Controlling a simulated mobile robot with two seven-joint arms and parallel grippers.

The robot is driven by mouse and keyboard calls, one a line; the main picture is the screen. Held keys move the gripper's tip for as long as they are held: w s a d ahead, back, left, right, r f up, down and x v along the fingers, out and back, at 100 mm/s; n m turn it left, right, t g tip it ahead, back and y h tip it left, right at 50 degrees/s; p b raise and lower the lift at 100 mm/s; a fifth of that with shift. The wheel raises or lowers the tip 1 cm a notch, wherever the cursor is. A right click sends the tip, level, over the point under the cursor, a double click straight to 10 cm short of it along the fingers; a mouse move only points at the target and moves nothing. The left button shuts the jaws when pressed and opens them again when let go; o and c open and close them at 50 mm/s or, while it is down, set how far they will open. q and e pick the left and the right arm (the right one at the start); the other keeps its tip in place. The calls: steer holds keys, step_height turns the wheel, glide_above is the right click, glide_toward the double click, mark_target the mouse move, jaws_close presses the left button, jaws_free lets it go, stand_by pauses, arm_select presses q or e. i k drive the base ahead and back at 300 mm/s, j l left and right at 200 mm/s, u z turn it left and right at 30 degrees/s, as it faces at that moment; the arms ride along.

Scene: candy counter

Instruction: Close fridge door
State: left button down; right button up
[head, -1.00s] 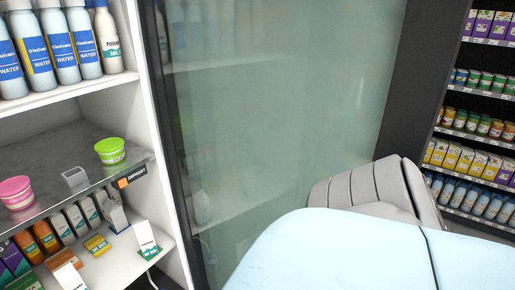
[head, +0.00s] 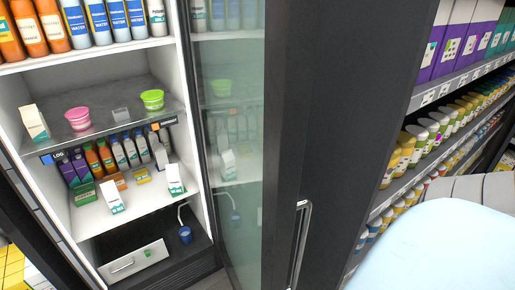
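The fridge door (head: 315,130) stands open in the head view, swung out toward me from the right side of the fridge. It has a glass pane (head: 233,130), a wide dark frame and a vertical metal handle (head: 300,243) low on the frame. The fridge (head: 181,90) is at the left with its lit inside uncovered. Part of my pale blue and grey arm fills the lower right corner, right of the door. Neither gripper is in view.
The fridge holds several bottles (head: 78,22), a pink tub (head: 77,118), a green tub (head: 152,99) and several cartons. A stocked store shelf (head: 440,95) stands close on the right of the door. A little floor shows below the fridge.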

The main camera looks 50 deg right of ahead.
mark_target(291, 27)
steer(key=k+l+z, duration=0.1)
steer(key=l, duration=0.25)
steer(key=k+l+z, duration=0.1)
steer(key=k+l, duration=0.2)
steer(key=l+z, duration=0.25)
steer(key=l, duration=0.65)
